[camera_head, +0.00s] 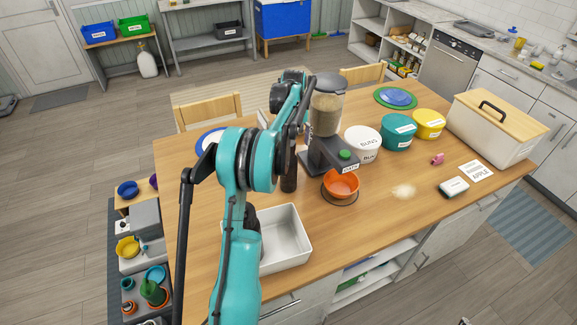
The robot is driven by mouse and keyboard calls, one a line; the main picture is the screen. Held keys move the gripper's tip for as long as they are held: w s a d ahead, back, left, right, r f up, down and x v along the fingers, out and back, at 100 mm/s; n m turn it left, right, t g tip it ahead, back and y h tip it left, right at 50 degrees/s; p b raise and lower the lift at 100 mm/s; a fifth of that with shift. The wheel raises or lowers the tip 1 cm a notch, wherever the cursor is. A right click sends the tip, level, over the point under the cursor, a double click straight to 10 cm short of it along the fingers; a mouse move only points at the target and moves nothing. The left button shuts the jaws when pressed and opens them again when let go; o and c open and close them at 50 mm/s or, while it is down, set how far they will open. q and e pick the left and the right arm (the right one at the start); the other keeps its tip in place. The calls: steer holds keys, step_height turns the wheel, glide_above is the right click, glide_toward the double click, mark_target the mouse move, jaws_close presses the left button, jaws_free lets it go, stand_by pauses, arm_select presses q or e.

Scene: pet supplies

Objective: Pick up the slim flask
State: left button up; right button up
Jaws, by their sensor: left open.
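A dark, slim upright bottle shape (289,178), which looks like the slim flask, stands on the wooden table (385,218), just left of the feeder machine. My teal left arm covers its left side and upper part. My left gripper (287,148) is at the end of that arm, pointing down over the bottle. It is open, but its fingertips are mostly hidden by the arm, so I cannot tell whether they touch the bottle.
A feeder machine (328,115) with an orange bowl (341,183) stands close on the right. A white tray (288,243) lies in front. White (362,146), teal (398,135) and yellow (429,125) tubs and a lidded bin (485,135) stand farther right.

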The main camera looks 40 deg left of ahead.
mark_target(289, 160)
arm_select(q)
steer(key=shift+a+f+n, duration=0.3)
steer(key=shift+a+f, duration=0.3)
steer(key=shift+a, duration=0.25)
step_height(289, 160, down, 8)
steer(key=shift+a+r, duration=0.15)
steer(key=shift+r, duration=0.05)
jaws_close()
